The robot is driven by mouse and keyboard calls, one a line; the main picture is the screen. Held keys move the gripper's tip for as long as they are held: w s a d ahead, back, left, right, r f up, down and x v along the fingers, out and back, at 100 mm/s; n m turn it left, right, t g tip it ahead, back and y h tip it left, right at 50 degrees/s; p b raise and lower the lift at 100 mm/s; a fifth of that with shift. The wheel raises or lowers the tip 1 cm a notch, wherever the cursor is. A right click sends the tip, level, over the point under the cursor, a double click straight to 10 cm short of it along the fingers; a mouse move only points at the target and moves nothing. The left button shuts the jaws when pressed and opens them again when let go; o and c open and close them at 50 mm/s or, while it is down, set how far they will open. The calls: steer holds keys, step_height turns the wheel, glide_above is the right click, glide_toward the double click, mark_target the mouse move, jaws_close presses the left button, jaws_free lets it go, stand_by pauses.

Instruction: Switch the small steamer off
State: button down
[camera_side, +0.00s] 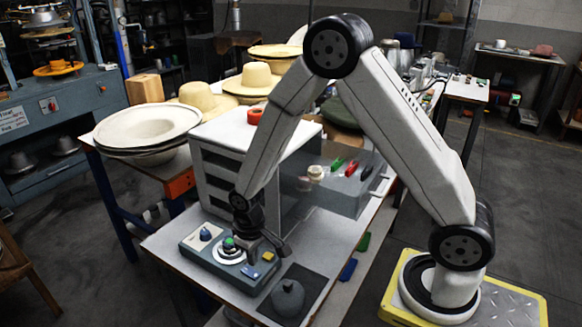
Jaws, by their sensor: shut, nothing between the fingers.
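A low blue-grey control box (215,270), which looks like the small steamer, sits at the front left of the light table. My gripper (252,256) points down over the box, between the ring and the yellow part. It is shut and empty. Whether its tips touch the box, I cannot tell. The gripper partly hides the middle of the box, and any switch position is too small to read.
A dark grey rounded object (288,297) sits on a dark mat (316,284) right of the box. A white shelved cabinet (218,168) stands close behind my gripper.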

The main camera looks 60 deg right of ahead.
steer(key=shift+r, duration=1.5)
steer(key=shift+r, duration=0.1)
steer(key=s+d+r+t, duration=0.2)
steer(key=s+d+r, duration=0.1)
steer(key=s+r, duration=0.5)
steer(key=shift+s+t, duration=0.3)
steer(key=shift+s, duration=0.65)
